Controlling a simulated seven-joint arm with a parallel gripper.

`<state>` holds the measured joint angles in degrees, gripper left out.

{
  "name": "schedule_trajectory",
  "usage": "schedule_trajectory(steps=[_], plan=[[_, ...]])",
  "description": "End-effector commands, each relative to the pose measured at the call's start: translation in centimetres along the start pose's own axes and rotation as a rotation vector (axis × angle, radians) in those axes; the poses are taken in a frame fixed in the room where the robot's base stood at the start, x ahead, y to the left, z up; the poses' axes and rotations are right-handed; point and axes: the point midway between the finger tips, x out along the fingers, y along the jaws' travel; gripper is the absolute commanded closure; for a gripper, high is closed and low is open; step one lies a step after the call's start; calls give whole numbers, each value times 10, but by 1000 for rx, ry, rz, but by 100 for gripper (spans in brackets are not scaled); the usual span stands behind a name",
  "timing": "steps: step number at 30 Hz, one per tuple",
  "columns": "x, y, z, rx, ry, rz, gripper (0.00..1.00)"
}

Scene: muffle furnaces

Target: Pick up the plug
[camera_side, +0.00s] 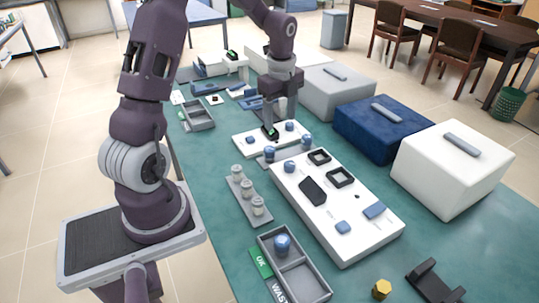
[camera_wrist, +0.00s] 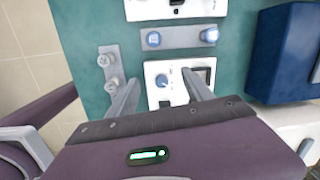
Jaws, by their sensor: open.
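My gripper (camera_side: 270,132) is open and points down over a small white panel (camera_side: 240,140) in the side view. In the wrist view my gripper (camera_wrist: 160,78) has its fingers spread, with a round blue knob-like piece (camera_wrist: 162,80) between them in the picture. I see no contact with it. This piece sits on the white panel (camera_wrist: 151,70), beside a dark square frame (camera_wrist: 206,73). Several similar blue pieces are about, so I cannot tell surely which is the plug. Two stand on a grey strip (camera_wrist: 180,38) beside the panel.
A larger white panel (camera_side: 360,238) holds dark frames and blue parts. A grey holder (camera_side: 243,197) carries several pale knobs. A divided tray (camera_side: 309,287) stands in front. White (camera_side: 455,170), blue (camera_side: 375,130) and grey boxes line the right.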

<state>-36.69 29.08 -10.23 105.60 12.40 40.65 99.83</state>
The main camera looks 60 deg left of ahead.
Motion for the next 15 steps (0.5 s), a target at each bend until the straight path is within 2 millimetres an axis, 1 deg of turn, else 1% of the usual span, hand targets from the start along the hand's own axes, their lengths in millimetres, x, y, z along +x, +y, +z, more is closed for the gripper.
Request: schedule_trajectory(steps=[1,3,4,6,8,14,15], plan=[[33,-3,18,90,28,33,41],[67,-4,35,212,59,50,41],[78,-4,40,253,70,54,41],[96,-3,48,319,87,59,41],[106,-3,51,346,95,60,41],[134,2,47,359,98,63,41],[142,3,46,358,98,64,41]])
